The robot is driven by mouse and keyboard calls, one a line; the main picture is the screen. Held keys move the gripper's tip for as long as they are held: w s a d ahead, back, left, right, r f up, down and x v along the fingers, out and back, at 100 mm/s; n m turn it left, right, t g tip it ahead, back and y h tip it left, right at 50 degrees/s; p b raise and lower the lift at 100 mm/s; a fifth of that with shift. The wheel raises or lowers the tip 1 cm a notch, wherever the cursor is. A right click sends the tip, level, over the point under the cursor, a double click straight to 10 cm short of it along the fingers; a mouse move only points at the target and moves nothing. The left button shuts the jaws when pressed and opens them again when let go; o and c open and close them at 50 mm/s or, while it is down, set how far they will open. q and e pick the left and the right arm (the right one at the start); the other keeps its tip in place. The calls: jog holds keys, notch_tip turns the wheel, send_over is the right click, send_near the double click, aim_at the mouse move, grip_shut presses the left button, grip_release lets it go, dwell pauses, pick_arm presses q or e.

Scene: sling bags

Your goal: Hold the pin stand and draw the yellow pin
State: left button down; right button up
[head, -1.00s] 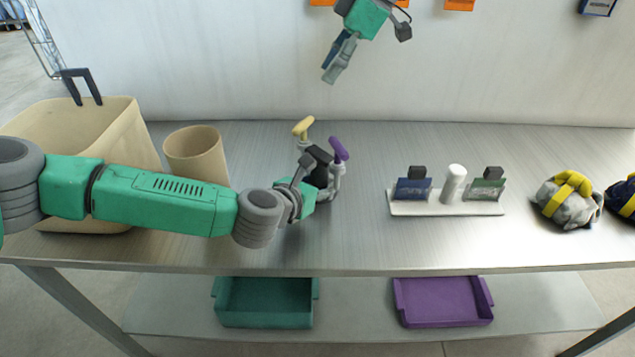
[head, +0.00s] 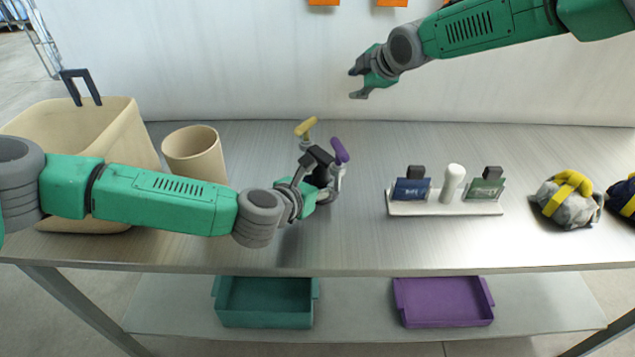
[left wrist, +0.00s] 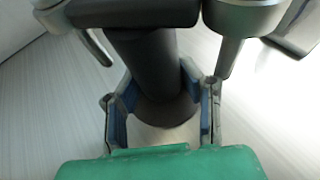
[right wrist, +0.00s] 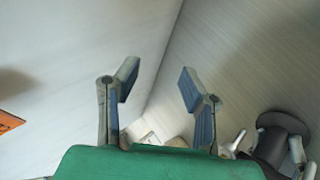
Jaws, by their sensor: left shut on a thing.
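The pin stand (head: 321,173) stands on the table with a dark upright column. The yellow pin (head: 306,127) sits at its back left, its handle up. A purple pin (head: 340,151) sits at its right. My left gripper (left wrist: 162,112) is shut around the dark column (left wrist: 150,65), low down; in the head view the wrist hides part of the stand. My right gripper (head: 355,84) is open and empty, above and behind the stand, pointing left. Its spread fingers show in the right wrist view (right wrist: 159,82). A dark disc and column (right wrist: 283,123) show there at lower right, probably the stand.
A beige cup (head: 196,155) and a large beige bin (head: 120,140) stand to the left. A white card holder (head: 445,208) is to the right, with wrapped bundles (head: 568,200) beyond. Green (head: 265,302) and purple (head: 443,302) trays lie on the lower shelf. The wall closes the back.

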jog(key=s+f+n+g+y, duration=0.2)
jog(key=s+n+y, duration=0.4)
jog(key=s, duration=0.2)
jog(key=s+f+n+g+y, duration=0.2)
jog(key=s+n+y, duration=0.4)
jog(key=s+y, duration=0.15)
jog(key=x, duration=1)
jog(key=shift+h, duration=0.45)
jog(key=shift+s+f, duration=0.1)
jog(key=shift+s, duration=0.05)
jog(key=shift+c, duration=0.5)
grip_shut()
jog(key=shift+c, duration=0.6)
grip_release()
